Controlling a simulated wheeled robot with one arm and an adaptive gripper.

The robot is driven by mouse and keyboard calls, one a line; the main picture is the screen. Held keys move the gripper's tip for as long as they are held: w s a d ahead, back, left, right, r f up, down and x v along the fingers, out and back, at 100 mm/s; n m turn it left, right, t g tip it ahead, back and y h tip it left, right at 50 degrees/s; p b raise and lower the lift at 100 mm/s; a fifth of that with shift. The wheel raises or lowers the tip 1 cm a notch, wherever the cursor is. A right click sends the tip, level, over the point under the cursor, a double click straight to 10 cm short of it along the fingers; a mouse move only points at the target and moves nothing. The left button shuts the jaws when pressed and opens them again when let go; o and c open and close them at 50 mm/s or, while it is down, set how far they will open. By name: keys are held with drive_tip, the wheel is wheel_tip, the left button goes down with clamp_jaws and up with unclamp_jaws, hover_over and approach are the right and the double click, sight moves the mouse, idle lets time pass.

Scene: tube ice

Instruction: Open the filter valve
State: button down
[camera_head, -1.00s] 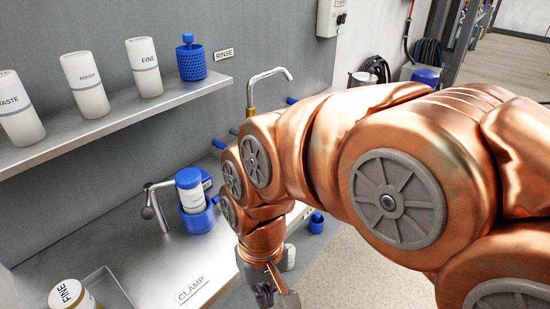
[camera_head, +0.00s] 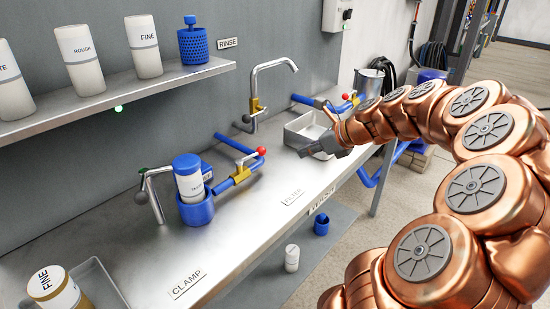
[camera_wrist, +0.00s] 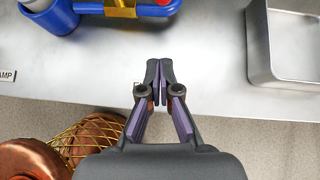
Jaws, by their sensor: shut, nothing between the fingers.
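In the wrist view the yellow valve (camera_wrist: 120,9) and red knob (camera_wrist: 162,2) are cut off at the top edge. My gripper (camera_head: 306,151) is shut and empty above the bench, right of the valve and apart from it. Its fingertips (camera_wrist: 160,66) partly cover the label in the wrist view.
A metal tray (camera_head: 305,128) stands behind my gripper, near a second yellow valve (camera_head: 343,107). A tap (camera_head: 265,85) rises at the wall. A clamp lever (camera_head: 148,195) stands left of the holder. The bench front (camera_head: 235,245) is clear.

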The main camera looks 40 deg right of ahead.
sight(252, 156)
drive_tip(key=x, duration=0.9)
drive_tip(key=shift+w+d+f, duration=0.15)
drive_tip(key=shift+w, duration=0.05)
drive_tip(key=w, duration=0.2)
drive_tip(key=shift+w+a+p, duration=0.3)
drive_tip(key=shift+w+a, duration=0.05)
drive_tip(key=shift+w+a+r, duration=0.2)
drive_tip(key=shift+w+a, duration=0.05)
drive_tip(key=shift+w, duration=0.45)
drive_tip(key=shift+d+r, duration=0.1)
